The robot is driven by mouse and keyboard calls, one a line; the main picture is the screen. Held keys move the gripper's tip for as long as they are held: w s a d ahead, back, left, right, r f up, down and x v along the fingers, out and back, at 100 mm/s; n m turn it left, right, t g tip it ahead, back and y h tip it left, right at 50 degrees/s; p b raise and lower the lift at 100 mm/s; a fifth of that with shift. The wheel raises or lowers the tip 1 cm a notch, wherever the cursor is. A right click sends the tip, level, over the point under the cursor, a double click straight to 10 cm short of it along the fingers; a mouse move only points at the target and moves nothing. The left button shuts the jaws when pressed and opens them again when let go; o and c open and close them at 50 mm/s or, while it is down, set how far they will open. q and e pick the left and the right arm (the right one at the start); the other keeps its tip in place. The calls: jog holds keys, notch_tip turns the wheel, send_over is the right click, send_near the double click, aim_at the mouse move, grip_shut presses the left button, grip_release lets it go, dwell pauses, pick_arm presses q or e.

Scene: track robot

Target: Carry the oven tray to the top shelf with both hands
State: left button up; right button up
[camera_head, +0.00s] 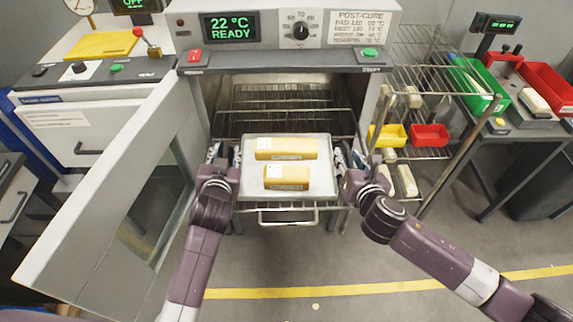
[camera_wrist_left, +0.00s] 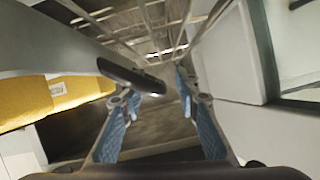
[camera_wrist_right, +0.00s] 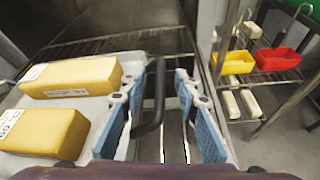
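The oven tray (camera_head: 240,187) is pale metal, carries two yellow blocks (camera_head: 287,149), and sits level at the mouth of the open oven on a wire rack. My left gripper (camera_head: 222,153) is at the tray's left side. In the left wrist view its blue fingers (camera_wrist_left: 155,90) are apart, with the end of a dark tray handle (camera_wrist_left: 138,77) showing between them; contact is not clear. My right gripper (camera_head: 347,160) is at the tray's right side. In the right wrist view its fingers (camera_wrist_right: 166,85) stand apart on either side of the dark right handle (camera_wrist_right: 153,108).
The open oven door (camera_head: 105,200) stands on the left, close to my left arm. A wire shelf unit (camera_head: 425,85) on the right holds a yellow bin (camera_head: 388,135) and a red bin (camera_head: 429,135). Inside the oven is a higher wire rack (camera_head: 280,95). The floor in front is clear.

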pick_arm(q)
grip_shut()
pick_arm(e)
grip_shut()
pick_arm(q)
jog(key=shift+r, duration=0.2)
pick_arm(e)
jog(key=shift+r, duration=0.15)
